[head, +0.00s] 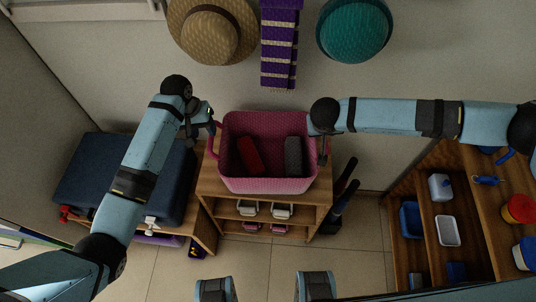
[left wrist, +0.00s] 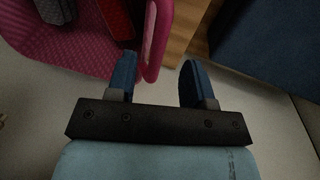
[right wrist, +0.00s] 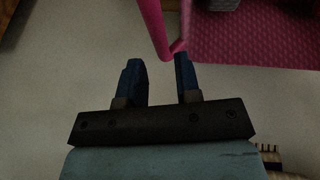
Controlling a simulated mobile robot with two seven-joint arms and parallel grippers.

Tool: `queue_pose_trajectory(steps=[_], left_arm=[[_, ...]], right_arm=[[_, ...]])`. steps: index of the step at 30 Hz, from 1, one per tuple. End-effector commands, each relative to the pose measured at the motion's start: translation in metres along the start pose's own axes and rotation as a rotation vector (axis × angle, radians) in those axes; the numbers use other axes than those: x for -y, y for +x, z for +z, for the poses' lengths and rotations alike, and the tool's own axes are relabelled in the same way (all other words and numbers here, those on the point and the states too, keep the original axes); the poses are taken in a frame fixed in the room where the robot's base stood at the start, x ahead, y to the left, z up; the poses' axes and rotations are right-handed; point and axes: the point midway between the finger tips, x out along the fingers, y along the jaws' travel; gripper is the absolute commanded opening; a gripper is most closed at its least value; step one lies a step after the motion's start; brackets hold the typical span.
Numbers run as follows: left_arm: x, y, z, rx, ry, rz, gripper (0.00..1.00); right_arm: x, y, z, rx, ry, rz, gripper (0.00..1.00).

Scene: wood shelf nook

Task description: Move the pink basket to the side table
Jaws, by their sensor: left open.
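The pink basket (head: 268,185) stands upright on top of a small wooden shelf unit (head: 208,182) against the wall. A red item (head: 249,156) and a dark grey item (head: 293,156) lie inside it. My left gripper (head: 208,126) is open at the basket's left handle (head: 215,142); in the left wrist view the handle (left wrist: 155,50) reaches between the parted fingers (left wrist: 157,75). My right gripper (head: 323,150) is at the basket's right side. In the right wrist view its fingers (right wrist: 160,75) are apart, with the pink handle (right wrist: 153,28) just beyond their tips. I cannot tell which furniture is the side table.
A low wooden bench (head: 205,230) with a large navy block (head: 125,180) on it is at left. A wooden shelf (head: 480,225) with bins and containers is at right. Hats (head: 354,30) and a purple striped scarf (head: 280,45) hang above. Tiled floor is open in front.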

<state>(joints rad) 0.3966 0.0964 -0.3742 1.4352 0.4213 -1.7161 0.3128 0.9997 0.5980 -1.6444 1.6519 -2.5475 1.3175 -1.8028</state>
Motion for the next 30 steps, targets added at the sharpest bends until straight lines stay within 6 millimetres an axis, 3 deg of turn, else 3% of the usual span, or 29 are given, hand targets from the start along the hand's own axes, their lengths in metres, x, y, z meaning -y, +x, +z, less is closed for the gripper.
queue_pose_trajectory(steps=[3, 9, 23, 27, 30], left_arm=[[0.0, 0.023, 0.0, 0.002, 0.0, 0.0, 0.47], [-0.001, 0.05, 0.0, 0.002, 0.0, 0.0, 0.47], [0.0, 0.062, 0.0, 0.0, 0.0, 0.0, 0.47], [0.0, 0.062, 0.0, 0.0, 0.0, 0.0, 0.2], [0.0, 0.062, 0.0, -0.001, 0.0, 0.0, 0.0]], right_arm=[[0.001, 0.024, 0.001, 0.003, 0.002, 0.001, 0.31], [0.0, 0.051, 0.0, 0.001, 0.001, 0.0, 0.31], [0.0, 0.062, 0.0, 0.0, 0.001, -0.001, 0.31], [0.0, 0.062, 0.0, 0.0, 0.001, -0.001, 0.03], [0.0, 0.062, 0.0, 0.0, 0.001, -0.001, 0.0]])
